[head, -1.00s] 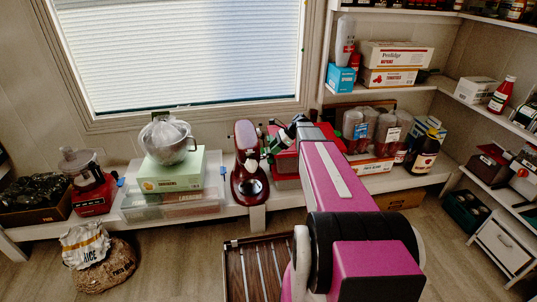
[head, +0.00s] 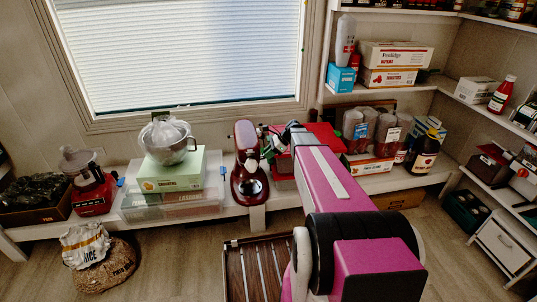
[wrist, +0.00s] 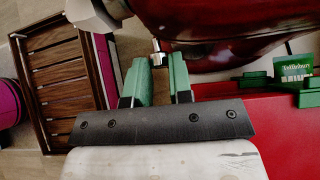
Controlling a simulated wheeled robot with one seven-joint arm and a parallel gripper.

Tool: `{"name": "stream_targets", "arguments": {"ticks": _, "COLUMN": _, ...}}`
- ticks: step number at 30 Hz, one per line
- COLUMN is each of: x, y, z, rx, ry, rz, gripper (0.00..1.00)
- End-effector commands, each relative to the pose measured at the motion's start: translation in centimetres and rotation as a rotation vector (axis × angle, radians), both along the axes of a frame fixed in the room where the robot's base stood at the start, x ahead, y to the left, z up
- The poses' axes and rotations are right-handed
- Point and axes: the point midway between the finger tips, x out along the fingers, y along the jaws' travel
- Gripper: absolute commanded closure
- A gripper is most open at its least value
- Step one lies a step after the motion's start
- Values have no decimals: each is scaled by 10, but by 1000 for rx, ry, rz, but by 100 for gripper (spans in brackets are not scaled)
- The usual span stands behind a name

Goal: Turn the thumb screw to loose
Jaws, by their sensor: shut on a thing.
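The stand mixer (head: 247,170) is dark red and stands upright on the low shelf below the window. Its glossy red body (wrist: 215,25) fills the top of the wrist view. The thumb screw (wrist: 158,46) is a small silver knob on the side of the mixer. My gripper (wrist: 160,66) has green fingers on either side of this screw and is shut on it. The screw is too small to make out there.
A red box (head: 325,137) lies right of the mixer, close to my wrist. A green carton (head: 172,172) with a metal bowl (head: 168,150) stands to the left. A slatted wooden crate (head: 235,270) is on the floor below. Jars (head: 372,128) crowd the right.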

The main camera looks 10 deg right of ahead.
Motion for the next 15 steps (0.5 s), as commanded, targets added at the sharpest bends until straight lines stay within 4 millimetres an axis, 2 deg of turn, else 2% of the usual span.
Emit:
{"name": "stream_targets", "arguments": {"ticks": 8, "x": -2, "y": 0, "z": 0, "rx": 1, "ry": -63, "rz": -1, "gripper": 100}}
{"name": "stream_targets", "arguments": {"ticks": 15, "x": -6, "y": 0, "z": 1, "rx": 0, "ry": -227, "rz": -2, "gripper": 100}}
